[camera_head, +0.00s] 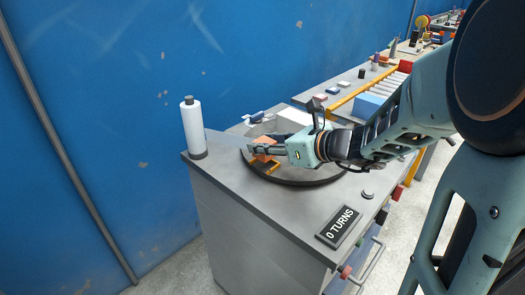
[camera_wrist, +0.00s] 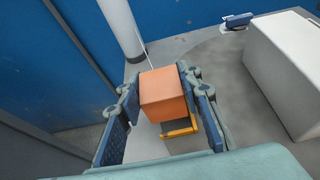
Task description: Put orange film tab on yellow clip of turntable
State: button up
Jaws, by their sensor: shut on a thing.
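The orange film tab (camera_wrist: 163,97) is a block between the two fingers of my gripper (camera_wrist: 160,88). My gripper (camera_head: 264,148) is shut on the tab (camera_head: 264,141) in the head view, over the left part of the round turntable (camera_head: 300,182). The yellow clip (camera_wrist: 181,128) shows just below the tab in the wrist view and at the turntable's left side in the head view (camera_head: 263,167). I cannot tell whether tab and clip touch. A thin pale line runs from the tab towards the white roll (camera_wrist: 122,25).
The white roll (camera_head: 193,127) stands upright at the cabinet's left back corner. A white block (camera_wrist: 286,72) sits right of my gripper on the turntable. A "0 TURNS" sign (camera_head: 339,227) and a round button (camera_head: 367,194) are in front. A blue wall (camera_head: 110,110) rises behind.

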aim_at(271, 155)
jog(key=shift+w+a+f+b, duration=0.15)
jog(key=shift+f+b, duration=0.4)
jog(key=shift+f, duration=1.15)
jog(key=shift+f, duration=0.25)
jog(key=o, duration=1.2)
jog(key=shift+r, duration=0.1)
jog(key=shift+c, duration=0.2)
jog(key=shift+r, duration=0.1)
jog(key=shift+s+d+r, duration=0.2)
jog(key=p+v, duration=0.3)
jog(key=v, duration=0.8)
jog(key=shift+s, duration=0.2)
jog(key=shift+d, duration=0.15)
